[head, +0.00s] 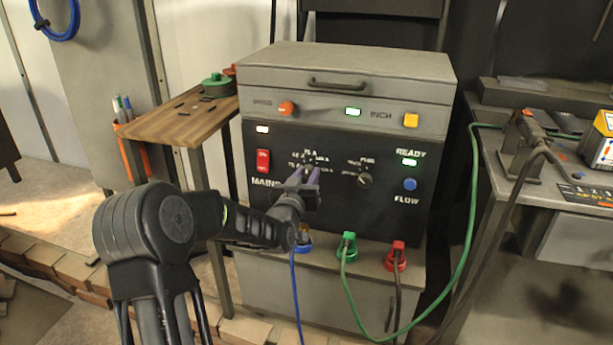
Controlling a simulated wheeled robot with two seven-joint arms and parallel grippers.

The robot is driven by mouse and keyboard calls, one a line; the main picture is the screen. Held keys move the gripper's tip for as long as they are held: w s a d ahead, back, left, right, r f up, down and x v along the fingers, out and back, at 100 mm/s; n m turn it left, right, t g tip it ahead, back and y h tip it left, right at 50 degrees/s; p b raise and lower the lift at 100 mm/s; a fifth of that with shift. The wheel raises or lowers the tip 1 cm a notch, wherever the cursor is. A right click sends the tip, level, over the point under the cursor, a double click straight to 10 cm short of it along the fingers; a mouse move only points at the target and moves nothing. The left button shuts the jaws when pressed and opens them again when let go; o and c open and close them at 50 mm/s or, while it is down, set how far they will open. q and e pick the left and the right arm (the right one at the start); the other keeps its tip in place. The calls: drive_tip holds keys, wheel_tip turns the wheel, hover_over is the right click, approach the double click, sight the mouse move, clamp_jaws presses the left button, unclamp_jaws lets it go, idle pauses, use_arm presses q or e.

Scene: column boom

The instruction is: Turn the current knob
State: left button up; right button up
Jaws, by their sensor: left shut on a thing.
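The grey power unit (350,65) stands in the middle of the head view with a black front panel (400,215). The current knob (306,173) sits on this panel, ringed by ampere markings. My left gripper (304,178) reaches in from the lower left and is shut on the knob, one finger on each side. The fingers and wrist hide most of the knob, so its pointer direction cannot be told. A second dark knob (365,181) is to the right, apart from the gripper. My right gripper is not in view.
A red mains switch (263,161) is left of the gripper and a blue flow button (410,184) is at right. Blue, green (347,247) and red (396,256) plugs with cables sit below. A wooden side table (180,122) stands at left, a grey bench (520,185) at right.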

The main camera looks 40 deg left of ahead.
use_arm(q)
clamp_jaws()
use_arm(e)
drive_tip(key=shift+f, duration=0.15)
use_arm(q)
drive_tip(key=m+b, duration=0.3)
drive_tip(key=shift+f+b, duration=0.2)
drive_tip(key=shift+b, duration=0.2)
drive_tip(key=m+b, duration=0.2)
drive_tip(key=m, duration=0.1)
drive_tip(key=shift+r+m, duration=0.1)
drive_tip(key=shift+m, duration=0.2)
drive_tip(key=shift+a+r+m+b, duration=0.1)
drive_tip(key=shift+m+b, duration=0.75)
drive_tip(key=shift+m, duration=0.35)
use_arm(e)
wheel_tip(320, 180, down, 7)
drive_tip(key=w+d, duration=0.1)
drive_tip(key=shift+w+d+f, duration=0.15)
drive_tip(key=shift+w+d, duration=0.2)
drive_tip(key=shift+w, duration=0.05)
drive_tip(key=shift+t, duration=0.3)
